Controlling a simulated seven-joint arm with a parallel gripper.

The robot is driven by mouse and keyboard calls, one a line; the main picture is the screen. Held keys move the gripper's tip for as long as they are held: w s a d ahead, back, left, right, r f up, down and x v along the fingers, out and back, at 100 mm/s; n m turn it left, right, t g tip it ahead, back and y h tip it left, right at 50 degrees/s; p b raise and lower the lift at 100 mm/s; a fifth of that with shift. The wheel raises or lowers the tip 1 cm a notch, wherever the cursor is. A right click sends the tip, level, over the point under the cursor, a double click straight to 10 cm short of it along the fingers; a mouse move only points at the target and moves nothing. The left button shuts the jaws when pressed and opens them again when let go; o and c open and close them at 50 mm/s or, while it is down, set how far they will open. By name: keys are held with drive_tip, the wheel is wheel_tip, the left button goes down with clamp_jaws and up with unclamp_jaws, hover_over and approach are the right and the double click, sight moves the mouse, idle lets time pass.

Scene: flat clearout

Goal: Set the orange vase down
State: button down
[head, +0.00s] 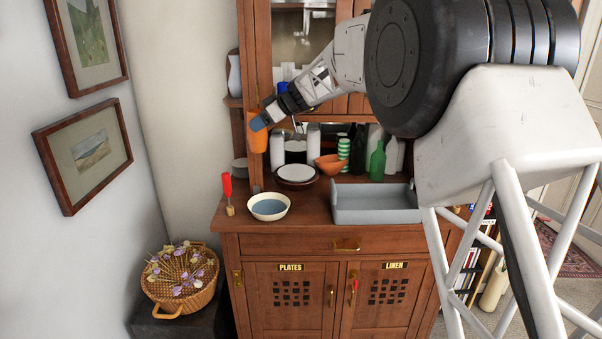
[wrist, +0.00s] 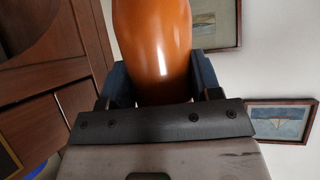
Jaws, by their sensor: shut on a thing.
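My gripper (head: 262,120) is shut on the orange vase (head: 257,138) at the left side of the wooden cabinet. The vase is held in the air, above the counter level, close to the cabinet's left post. In the wrist view the vase (wrist: 152,45) fills the space between the two dark blue fingers. Its upper part runs out of that frame. In the head view the fingers hide part of the vase.
The wooden counter (head: 300,214) holds a cream bowl (head: 269,206), a red-handled tool (head: 227,190), stacked plates (head: 296,173), an orange bowl (head: 331,164), a green bottle (head: 377,160) and a grey tray (head: 376,216). A wicker basket (head: 180,300) stands lower left. Bare counter shows between bowl and tray.

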drive_tip(key=d+f+m+t+h, duration=0.1)
drive_tip(key=d+f, duration=0.3)
drive_tip(key=d, duration=0.6)
drive_tip(key=d+f+m+t+h, duration=0.1)
drive_tip(key=d+f+m+t, duration=0.1)
drive_tip(key=d, duration=0.9)
drive_tip(key=d+f+m+t+h, duration=0.1)
drive_tip(key=d+f+m+t, duration=0.1)
drive_tip(key=d+f, duration=0.4)
drive_tip(key=d+m, duration=0.1)
drive_tip(key=d, duration=0.4)
drive_tip(key=shift+s, duration=0.35)
drive_tip(key=shift+d+f, duration=0.1)
wheel_tip(320, 180, down, 6)
drive_tip(key=shift+f, duration=0.2)
drive_tip(key=shift+f, duration=1.75)
drive_tip(key=shift+f, duration=0.1)
drive_tip(key=shift+c, duration=1.6)
unclamp_jaws()
